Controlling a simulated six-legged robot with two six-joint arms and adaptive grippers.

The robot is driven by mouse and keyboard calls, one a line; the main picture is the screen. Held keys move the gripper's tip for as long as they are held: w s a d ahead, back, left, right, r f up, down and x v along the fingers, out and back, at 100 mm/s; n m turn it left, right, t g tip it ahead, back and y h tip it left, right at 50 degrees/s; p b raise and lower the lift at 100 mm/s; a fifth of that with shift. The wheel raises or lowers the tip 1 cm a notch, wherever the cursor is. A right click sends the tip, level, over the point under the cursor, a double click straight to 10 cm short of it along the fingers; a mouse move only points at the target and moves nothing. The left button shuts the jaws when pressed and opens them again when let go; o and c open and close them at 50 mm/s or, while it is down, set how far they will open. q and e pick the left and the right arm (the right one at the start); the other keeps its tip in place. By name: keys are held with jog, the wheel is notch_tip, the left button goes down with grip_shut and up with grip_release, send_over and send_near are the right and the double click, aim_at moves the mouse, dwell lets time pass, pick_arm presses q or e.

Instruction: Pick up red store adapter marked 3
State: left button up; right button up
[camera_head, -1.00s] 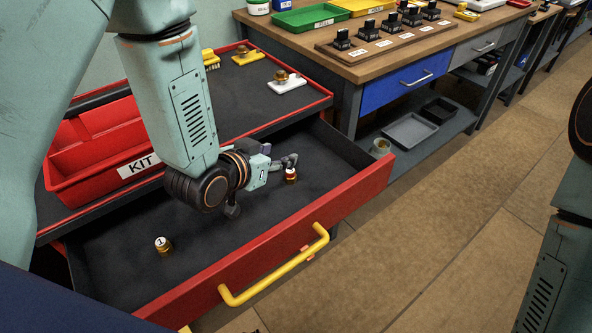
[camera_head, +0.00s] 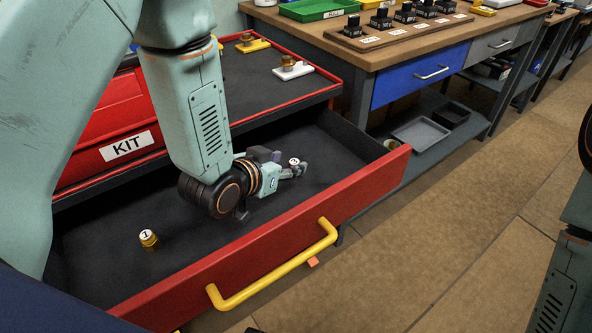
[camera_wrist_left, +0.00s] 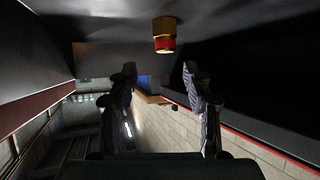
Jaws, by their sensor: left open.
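A small brass adapter (camera_head: 294,161) with a white top stands in the open drawer, its lower part hidden by my gripper; its mark is too small to read. My right gripper is out of view.
Another brass adapter marked 1 (camera_head: 149,239) stands in the drawer at left. The drawer's red front (camera_head: 270,240) has a yellow handle (camera_head: 275,268). A red KIT box (camera_head: 108,125) and several mounted fittings sit above. A workbench (camera_head: 400,47) stands behind.

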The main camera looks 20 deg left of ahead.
aim_at(294, 162)
pick_arm(q)
jog(key=w+f+b, duration=0.1)
jog(key=w, duration=0.1)
jog(key=w+f, duration=0.1)
jog(key=f, duration=0.1)
jog(key=shift+w+d+f+b, duration=0.1)
jog(key=shift+w+f+b, duration=0.1)
jog(key=shift+w+b, duration=0.2)
jog(key=shift+w+d+f, duration=0.2)
jog(key=shift+w+d, duration=0.05)
jog(key=shift+w, duration=0.35)
jog(key=shift+a, duration=0.1)
jog(key=shift+c, duration=0.2)
jog(key=shift+s, duration=0.1)
jog(key=c, duration=0.3)
grip_shut()
